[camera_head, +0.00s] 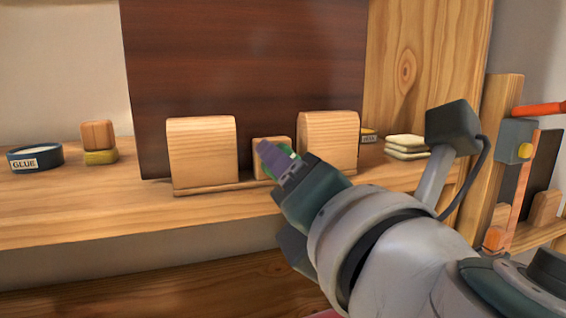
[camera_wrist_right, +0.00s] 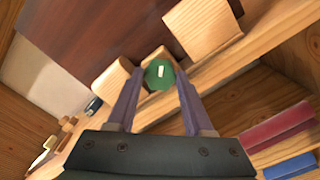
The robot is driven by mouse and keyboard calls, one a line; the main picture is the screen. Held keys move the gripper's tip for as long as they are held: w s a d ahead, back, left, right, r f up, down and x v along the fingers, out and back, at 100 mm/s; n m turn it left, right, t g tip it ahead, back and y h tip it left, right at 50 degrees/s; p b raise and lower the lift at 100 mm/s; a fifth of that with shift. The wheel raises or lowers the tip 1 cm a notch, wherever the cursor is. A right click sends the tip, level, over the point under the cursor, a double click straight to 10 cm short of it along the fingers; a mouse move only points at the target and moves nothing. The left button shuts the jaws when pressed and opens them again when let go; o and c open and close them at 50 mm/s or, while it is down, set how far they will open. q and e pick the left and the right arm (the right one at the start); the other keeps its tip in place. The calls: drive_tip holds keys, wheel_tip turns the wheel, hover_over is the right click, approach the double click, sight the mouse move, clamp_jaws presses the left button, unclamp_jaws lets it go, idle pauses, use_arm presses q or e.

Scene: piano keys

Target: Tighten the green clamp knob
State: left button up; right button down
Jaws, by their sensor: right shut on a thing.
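The green clamp knob (camera_wrist_right: 158,75) is round with a pale mark on its face. It sits in front of a small wooden block (camera_head: 271,146) between two larger wooden blocks. My right gripper (camera_head: 281,160) reaches in from the lower right and is shut on the knob, with a purple finger on either side of it in the wrist view (camera_wrist_right: 157,84). In the head view only a bit of green shows beside the fingers; the rest of the knob is hidden. My left gripper is not in view.
The left wooden block (camera_head: 202,152) and right wooden block (camera_head: 329,138) flank the knob closely. A dark brown panel (camera_head: 245,60) stands behind. A glue tin (camera_head: 36,158) and a stacked block (camera_head: 98,135) are at left. Pale pads (camera_head: 406,147) lie at right.

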drive_tip(key=m+p, duration=0.3)
drive_tip(key=m, duration=1.5)
drive_tip(key=shift+m+p, duration=0.3)
drive_tip(key=shift+m, duration=0.1)
drive_tip(key=shift+c, duration=1.4)
unclamp_jaws()
drive_tip(key=p+v, duration=0.1)
drive_tip(key=v, duration=0.9)
drive_tip(key=shift+p, duration=0.4)
